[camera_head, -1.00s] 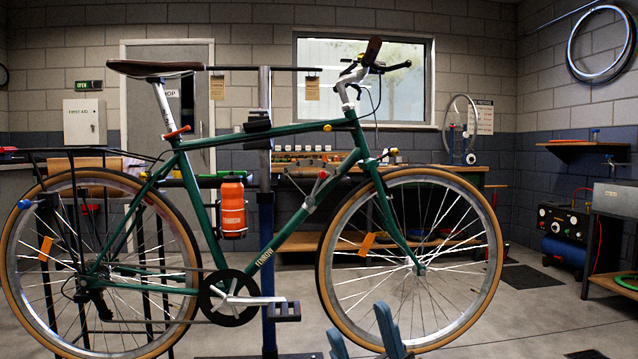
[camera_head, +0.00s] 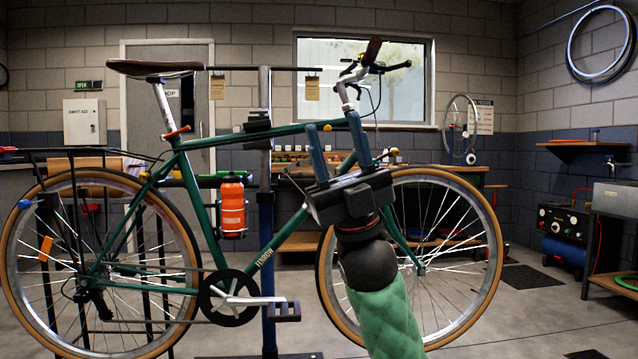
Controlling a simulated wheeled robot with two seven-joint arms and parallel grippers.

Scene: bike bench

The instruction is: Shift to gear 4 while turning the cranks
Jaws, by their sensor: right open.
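A green bicycle (camera_head: 260,139) is held on a stand with a blue lower post (camera_head: 266,225). Its crank and chainring (camera_head: 226,298) are low in the middle, with a black pedal (camera_head: 284,312) pointing right. The rear wheel (camera_head: 12,268) is at the left. My right gripper (camera_head: 338,146) is open, pointing up, with its two blue fingers in front of the frame near the top and down tubes. I cannot tell whether it touches the frame. It hides part of the down tube and any small lever there. My left gripper is out of view.
An orange bottle (camera_head: 232,206) sits on the frame. The handlebar (camera_head: 372,60) is above the gripper and the front wheel (camera_head: 492,262) is to its right. A workbench (camera_head: 450,168) stands behind.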

